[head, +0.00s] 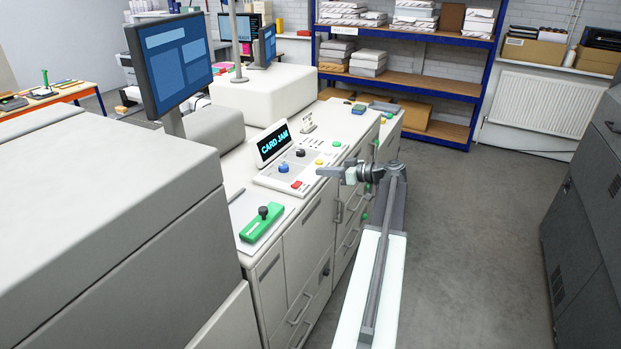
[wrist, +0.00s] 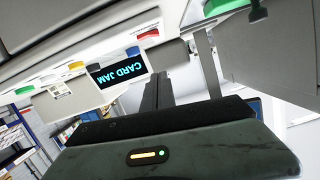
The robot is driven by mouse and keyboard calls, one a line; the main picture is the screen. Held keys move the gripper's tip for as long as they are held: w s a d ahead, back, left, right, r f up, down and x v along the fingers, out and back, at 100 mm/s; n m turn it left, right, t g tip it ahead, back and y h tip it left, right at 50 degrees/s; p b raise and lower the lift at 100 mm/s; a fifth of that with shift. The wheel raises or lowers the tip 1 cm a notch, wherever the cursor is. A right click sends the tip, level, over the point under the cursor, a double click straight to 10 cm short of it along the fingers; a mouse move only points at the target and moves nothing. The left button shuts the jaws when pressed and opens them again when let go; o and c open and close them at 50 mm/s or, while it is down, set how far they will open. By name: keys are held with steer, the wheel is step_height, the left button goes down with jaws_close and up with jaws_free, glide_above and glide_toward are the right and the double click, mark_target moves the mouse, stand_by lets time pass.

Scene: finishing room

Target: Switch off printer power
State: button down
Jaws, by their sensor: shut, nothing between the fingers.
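The printer's control panel (head: 285,172) sits on the long off-white machine, with a lit display (head: 273,143) reading CARD JAM. A small red switch (head: 297,185) is at the panel's near edge; its label and position are too small to read. The red switch also shows in the wrist view (wrist: 148,34), with the display (wrist: 118,69). My gripper (head: 322,171) is shut and empty. It points left at the panel's right edge, to the right of the red switch, apart from it in the picture. Contact with the panel cannot be told.
Dark, blue and yellow controls (head: 284,167) sit near the red switch. A green block with a black knob (head: 262,222) lies nearer. A monitor (head: 172,62) stands at left.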

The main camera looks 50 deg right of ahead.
steer(key=b, duration=0.2)
glide_above(301, 189)
steer(key=shift+w+d+f, duration=0.1)
steer(key=shift+d+f, duration=0.05)
steer(key=shift+f, duration=0.5)
steer(key=shift+w+d+f, duration=0.1)
steer(key=shift+f, duration=0.5)
steer(key=f+b, duration=0.3)
steer(key=shift+s+a, duration=0.1)
steer(key=shift+s, duration=0.1)
steer(key=shift+a+f+b, duration=0.1)
steer(key=shift+f+b, duration=0.25)
steer(key=shift+b, duration=0.15)
